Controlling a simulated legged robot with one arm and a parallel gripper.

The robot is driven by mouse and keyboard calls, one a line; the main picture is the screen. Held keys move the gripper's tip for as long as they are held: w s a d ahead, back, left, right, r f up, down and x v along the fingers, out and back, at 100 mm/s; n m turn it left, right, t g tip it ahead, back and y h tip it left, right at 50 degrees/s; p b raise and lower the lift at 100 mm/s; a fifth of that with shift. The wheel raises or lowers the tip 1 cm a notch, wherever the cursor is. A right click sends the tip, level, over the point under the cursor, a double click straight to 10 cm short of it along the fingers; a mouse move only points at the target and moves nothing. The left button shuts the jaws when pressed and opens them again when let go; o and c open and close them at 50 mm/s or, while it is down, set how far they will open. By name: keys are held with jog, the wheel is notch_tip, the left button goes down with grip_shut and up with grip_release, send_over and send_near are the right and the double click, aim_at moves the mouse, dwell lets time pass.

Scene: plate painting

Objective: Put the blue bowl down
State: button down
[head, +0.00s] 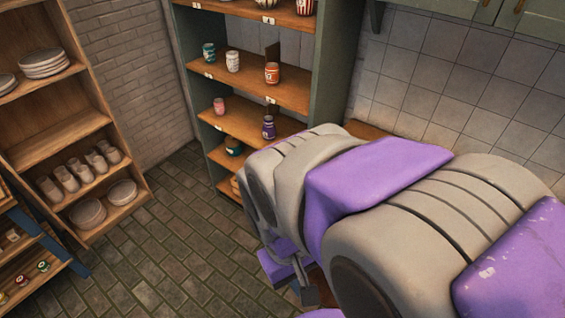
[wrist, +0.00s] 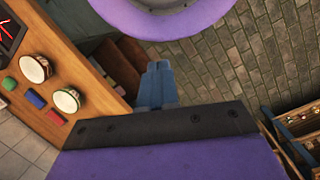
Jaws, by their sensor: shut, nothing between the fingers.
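In the wrist view my gripper (wrist: 156,68) points away from the camera with its blue-grey fingers together and nothing between them. It is over the floor, just right of a wooden counter. I cannot make out a blue bowl in either view. Two small round pale vessels stand on the counter, one with a dark red rim (wrist: 35,68) and one with a green rim (wrist: 67,99). They are left of my gripper and apart from it.
The wooden counter (wrist: 88,75) also bears small red (wrist: 55,117) and blue (wrist: 36,102) blocks. In the head view a green-sided shelf (head: 240,125) holds several painted jars. A wooden rack (head: 60,125) at left holds plates and cups. Brick floor (head: 165,235) between them is clear.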

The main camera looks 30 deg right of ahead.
jog(key=w+d+f+m+g+h+b, duration=0.1)
jog(key=w+d+f+m+g+h, duration=0.3)
jog(key=w+d, duration=0.65)
jog(key=w+d+f+g+h+b, duration=0.2)
jog(key=w+d+h, duration=0.4)
jog(key=w+d, duration=0.45)
jog(key=w+f+t+h, duration=0.1)
jog(key=w+f+h, duration=0.1)
jog(key=w+f, duration=0.2)
jog(key=w+a+f+n+t+h+b, duration=0.1)
jog(key=w+f+h, duration=0.1)
jog(key=w+f, duration=0.3)
jog(key=w+a+f+t+h, duration=0.1)
jog(key=w+f+h, duration=0.1)
jog(key=w+f, duration=0.3)
notch_tip(320, 180, down, 2)
jog(key=shift+a+f+n+h+b, duration=0.1)
jog(key=shift+f+n+h+b, duration=0.15)
jog(key=shift+n+h+b, duration=0.1)
jog(key=shift+w+f+t, duration=0.15)
jog(key=shift+f+t, duration=0.2)
jog(key=shift+t, duration=0.05)
jog(key=shift+f, duration=0.15)
jog(key=shift+d, duration=0.45)
jog(key=b+x, duration=0.2)
jog(key=x, duration=0.7)
